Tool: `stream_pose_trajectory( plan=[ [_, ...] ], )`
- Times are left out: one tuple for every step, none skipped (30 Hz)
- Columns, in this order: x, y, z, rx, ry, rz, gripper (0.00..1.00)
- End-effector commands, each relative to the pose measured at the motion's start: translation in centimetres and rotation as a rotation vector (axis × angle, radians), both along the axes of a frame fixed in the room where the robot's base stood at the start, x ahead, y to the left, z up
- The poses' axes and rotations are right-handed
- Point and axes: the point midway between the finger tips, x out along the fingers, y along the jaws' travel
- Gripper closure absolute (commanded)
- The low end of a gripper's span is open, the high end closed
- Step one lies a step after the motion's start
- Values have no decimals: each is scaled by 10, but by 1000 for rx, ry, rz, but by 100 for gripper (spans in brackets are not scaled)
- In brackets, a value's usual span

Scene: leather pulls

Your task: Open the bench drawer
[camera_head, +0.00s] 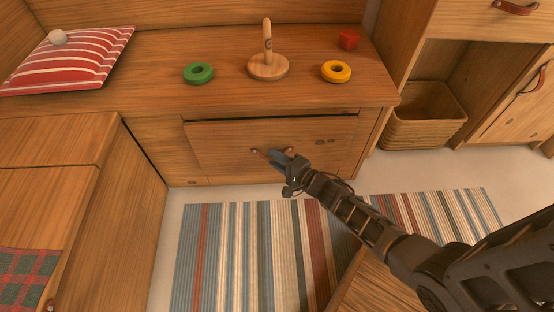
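The wooden bench (150,98) runs across the back, with a wide drawer (225,135) in its front. A dark gap shows along the drawer's top edge, and the front seems to stand slightly proud of the bench. The drawer's leather pull (256,151) is at the middle of the front, mostly hidden by my gripper. My gripper (272,153) is at the pull, reaching in from the lower right. Its fingers are too small and covered to tell whether they are closed on the pull.
On the bench top are a green ring (198,72), a peg stand (268,66), a yellow ring (336,71), a red cube (348,39) and a striped cushion (75,60). A cabinet (130,180) stands left, a basket (425,115) right. A striped rug (240,250) covers the floor in front.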

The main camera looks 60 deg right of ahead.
Motion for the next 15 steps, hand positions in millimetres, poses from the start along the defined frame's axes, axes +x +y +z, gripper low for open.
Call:
stream_pose_trajectory(
  plan=[
    [0,0,0,0,0,0,79],
    [0,0,0,0,0,0,82],
    [0,0,0,0,0,0,86],
    [0,0,0,0,0,0,89],
    [0,0,0,0,0,0,92],
    [0,0,0,0,0,0,95],
    [0,0,0,0,0,0,98],
    [0,0,0,0,0,0,100],
    [0,0,0,0,0,0,100],
    [0,0,0,0,0,0,100],
    [0,0,0,0,0,0,100],
    [0,0,0,0,0,0,100],
    [0,0,0,0,0,0,100],
    [0,0,0,0,0,0,100],
    [0,0,0,0,0,0,100]
  ],
)
